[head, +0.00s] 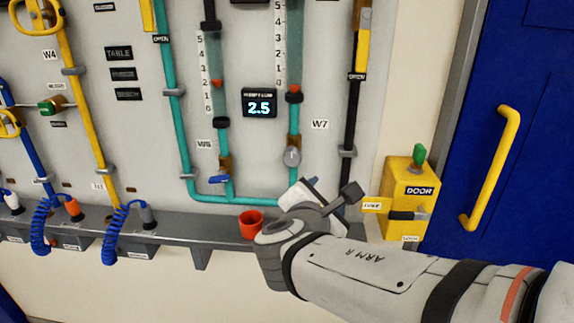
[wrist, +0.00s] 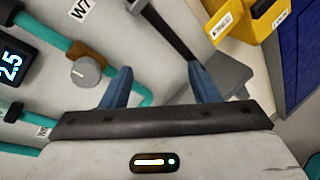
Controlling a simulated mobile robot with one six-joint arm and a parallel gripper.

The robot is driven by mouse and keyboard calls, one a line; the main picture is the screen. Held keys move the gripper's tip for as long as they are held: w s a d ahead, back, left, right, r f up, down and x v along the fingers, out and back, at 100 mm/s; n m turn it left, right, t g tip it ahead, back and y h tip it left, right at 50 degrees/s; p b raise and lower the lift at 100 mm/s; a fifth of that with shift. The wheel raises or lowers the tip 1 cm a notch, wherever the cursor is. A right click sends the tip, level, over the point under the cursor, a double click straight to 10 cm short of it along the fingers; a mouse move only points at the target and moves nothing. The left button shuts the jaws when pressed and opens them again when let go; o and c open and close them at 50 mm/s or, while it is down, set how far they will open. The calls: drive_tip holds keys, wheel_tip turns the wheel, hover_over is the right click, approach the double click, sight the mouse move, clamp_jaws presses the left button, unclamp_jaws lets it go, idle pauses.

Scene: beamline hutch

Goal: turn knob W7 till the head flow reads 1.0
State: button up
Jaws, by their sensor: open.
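Knob W7 is a grey round knob (head: 292,156) on the teal pipe at the right of the panel, below and left of the W7 label (head: 320,125). In the wrist view the knob (wrist: 87,71) sits up and left of my fingers. The small display (head: 259,103) left of that pipe reads 2.5; it shows partly in the wrist view (wrist: 12,68). My gripper (head: 312,190) is in front of the panel, below and right of the knob. In the wrist view its two blue fingers (wrist: 160,88) are apart with nothing held between them, clear of the knob.
A blue-handled valve (head: 219,179) is by the W6 label, left of the knob. A red cup (head: 251,224) stands on the grey ledge (head: 180,228) beside my wrist. A black pipe (head: 349,125) runs right of W7. A yellow door box (head: 405,180) is farther right.

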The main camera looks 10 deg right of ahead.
sight(292, 161)
drive_tip(key=w+a+r+n+t+y, duration=0.2)
drive_tip(key=a+r+n+t, duration=0.1)
drive_tip(key=a+n+t, duration=0.3)
drive_tip(key=shift+n+g, duration=0.6)
drive_tip(key=shift+n, duration=0.1)
drive_tip(key=shift+a+p+x, duration=0.1)
drive_tip(key=shift+p+x, duration=0.5)
drive_tip(key=shift+x, duration=1.35)
drive_tip(key=shift+a+p+x, duration=0.15)
drive_tip(key=shift+p+x, duration=0.45)
drive_tip(key=shift+x, duration=1.4)
drive_tip(key=shift+r, duration=0.2)
